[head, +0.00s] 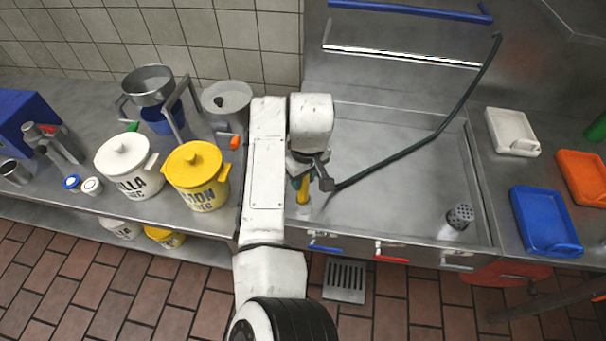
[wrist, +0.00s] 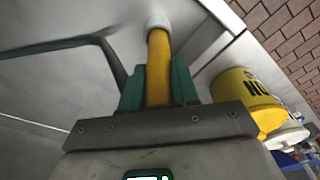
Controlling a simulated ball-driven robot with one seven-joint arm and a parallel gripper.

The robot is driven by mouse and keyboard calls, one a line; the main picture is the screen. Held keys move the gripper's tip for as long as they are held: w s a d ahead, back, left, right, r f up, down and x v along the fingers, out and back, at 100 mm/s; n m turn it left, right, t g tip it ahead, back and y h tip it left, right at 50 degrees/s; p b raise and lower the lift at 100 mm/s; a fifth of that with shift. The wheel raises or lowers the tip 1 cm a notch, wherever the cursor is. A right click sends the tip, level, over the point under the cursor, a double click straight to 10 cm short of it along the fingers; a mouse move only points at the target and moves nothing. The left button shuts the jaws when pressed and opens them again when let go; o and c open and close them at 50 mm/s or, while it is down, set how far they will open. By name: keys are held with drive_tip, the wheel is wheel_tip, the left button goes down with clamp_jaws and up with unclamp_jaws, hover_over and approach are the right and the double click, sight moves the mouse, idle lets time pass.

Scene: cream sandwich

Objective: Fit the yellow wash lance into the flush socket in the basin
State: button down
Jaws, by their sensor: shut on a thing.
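The yellow wash lance (head: 302,190) is held over the front left part of the steel basin (head: 390,170). My gripper (wrist: 158,88) is shut on the lance, with a green finger on each side of its yellow shaft (wrist: 158,60). In the wrist view the far end of the shaft meets a pale round piece (wrist: 157,20). I cannot tell whether this piece is the lance's tip or the flush socket, or whether the lance is seated. My arm hides part of the basin's left side in the head view.
A dark hose (head: 420,145) crosses the basin. A perforated cylinder (head: 460,216) stands at its front right. A yellow tub (head: 197,175) and a white tub (head: 128,165) stand on the left counter. A blue tray (head: 546,215) lies on the right.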

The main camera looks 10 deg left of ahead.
drive_tip(key=shift+f, duration=0.3)
drive_tip(key=c, duration=0.8)
unclamp_jaws()
drive_tip(key=r, duration=0.3)
drive_tip(key=r+b, duration=0.1)
drive_tip(key=r, duration=0.3)
drive_tip(key=s+d+r, duration=0.1)
drive_tip(key=r, duration=0.2)
drive_tip(key=shift+r, duration=0.35)
